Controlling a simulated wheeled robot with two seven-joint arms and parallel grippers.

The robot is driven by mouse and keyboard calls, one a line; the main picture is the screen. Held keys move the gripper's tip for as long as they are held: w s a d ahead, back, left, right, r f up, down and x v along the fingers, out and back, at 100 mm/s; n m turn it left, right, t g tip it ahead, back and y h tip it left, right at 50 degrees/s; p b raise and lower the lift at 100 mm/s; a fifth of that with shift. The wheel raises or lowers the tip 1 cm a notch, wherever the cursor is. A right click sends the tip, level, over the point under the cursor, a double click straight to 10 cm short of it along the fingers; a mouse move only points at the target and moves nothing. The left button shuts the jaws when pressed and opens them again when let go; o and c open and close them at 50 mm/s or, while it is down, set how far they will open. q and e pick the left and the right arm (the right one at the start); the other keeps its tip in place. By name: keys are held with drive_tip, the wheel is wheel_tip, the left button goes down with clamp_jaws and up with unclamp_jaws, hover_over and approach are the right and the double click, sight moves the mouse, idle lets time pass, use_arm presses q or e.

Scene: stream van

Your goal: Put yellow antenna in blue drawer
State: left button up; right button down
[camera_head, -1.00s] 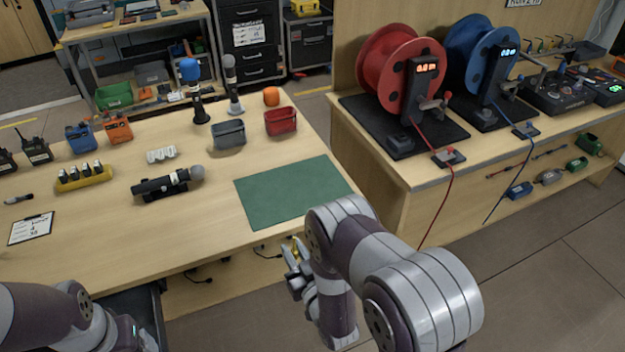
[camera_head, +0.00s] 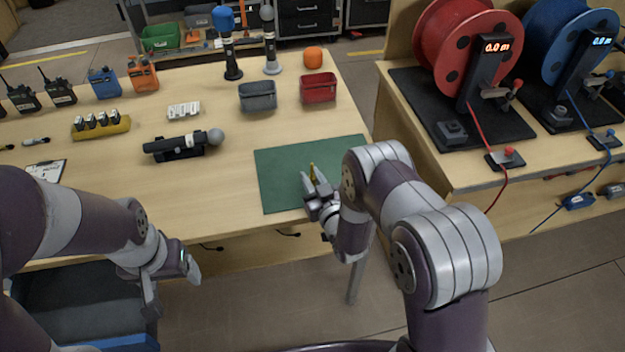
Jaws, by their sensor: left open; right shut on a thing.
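A small yellow antenna (camera_head: 312,172) is held upright in my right gripper (camera_head: 314,180), which is shut on it. Much of the antenna is hidden by the fingers. This gripper is in front of the green mat (camera_head: 285,165) near the table's front edge. The drawer with a blue front (camera_head: 120,343) is pulled out below the table at the lower left. Its dark inside shows and looks empty, though my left arm hides part of it. My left gripper (camera_head: 173,290) is open and empty at the drawer's right side; I cannot tell if it touches.
A microphone (camera_head: 185,143) lies on a black stand on the table (camera_head: 225,190). Grey (camera_head: 257,97) and red (camera_head: 318,88) bins stand behind. A side bench at right holds red (camera_head: 452,45) and blue cable reels. The table's front middle is clear.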

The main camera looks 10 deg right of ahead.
drive_tip(key=shift+a+f, duration=0.1)
drive_tip(key=shift+f, duration=0.15)
drive_tip(key=c, duration=1)
unclamp_jaws()
drive_tip(key=shift+o, duration=0.2)
